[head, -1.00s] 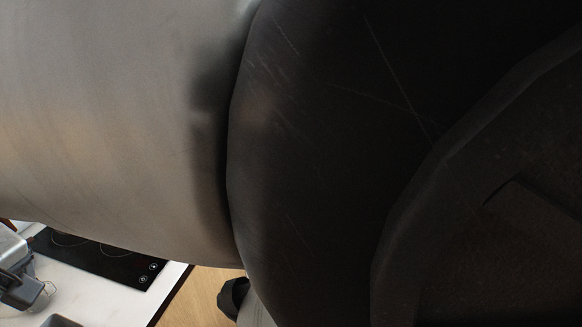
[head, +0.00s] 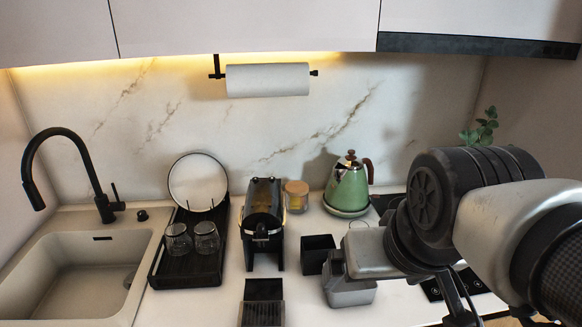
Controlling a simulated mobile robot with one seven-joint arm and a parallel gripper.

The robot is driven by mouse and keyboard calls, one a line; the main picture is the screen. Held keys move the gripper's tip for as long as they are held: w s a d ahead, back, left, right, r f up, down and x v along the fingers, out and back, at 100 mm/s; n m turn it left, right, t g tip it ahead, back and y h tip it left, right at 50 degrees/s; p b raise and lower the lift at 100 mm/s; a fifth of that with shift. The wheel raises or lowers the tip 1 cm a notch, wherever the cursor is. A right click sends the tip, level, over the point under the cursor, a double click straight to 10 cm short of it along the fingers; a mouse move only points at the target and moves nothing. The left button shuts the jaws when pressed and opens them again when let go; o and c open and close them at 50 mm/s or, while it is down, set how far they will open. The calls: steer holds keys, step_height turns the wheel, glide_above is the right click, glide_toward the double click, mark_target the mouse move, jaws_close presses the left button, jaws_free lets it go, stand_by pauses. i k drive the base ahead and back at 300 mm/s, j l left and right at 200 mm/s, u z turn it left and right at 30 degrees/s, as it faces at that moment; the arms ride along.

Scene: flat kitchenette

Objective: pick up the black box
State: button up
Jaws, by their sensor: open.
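A small black box (head: 318,252), open at the top, stands on the white counter right of the coffee machine. My gripper (head: 348,287) is in the head view just right of the box, at the end of my arm reaching in from the right. It is open and appears empty. Its fingertips are hard to make out, and I cannot tell whether it touches the box.
A black coffee machine (head: 263,222) stands left of the box, with a black slotted tray (head: 262,306) in front. A jar (head: 297,196) and green kettle (head: 347,188) stand behind. A drying rack (head: 187,266) with glasses and the sink (head: 80,275) are further left.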

mark_target(317, 255)
steer(key=k+j+z, duration=0.2)
steer(key=j+z, duration=0.15)
steer(key=k+j+z, duration=0.25)
steer(key=z, duration=0.15)
steer(key=k+j+z, duration=0.35)
steer(key=i, duration=0.25)
steer(key=u, duration=0.05)
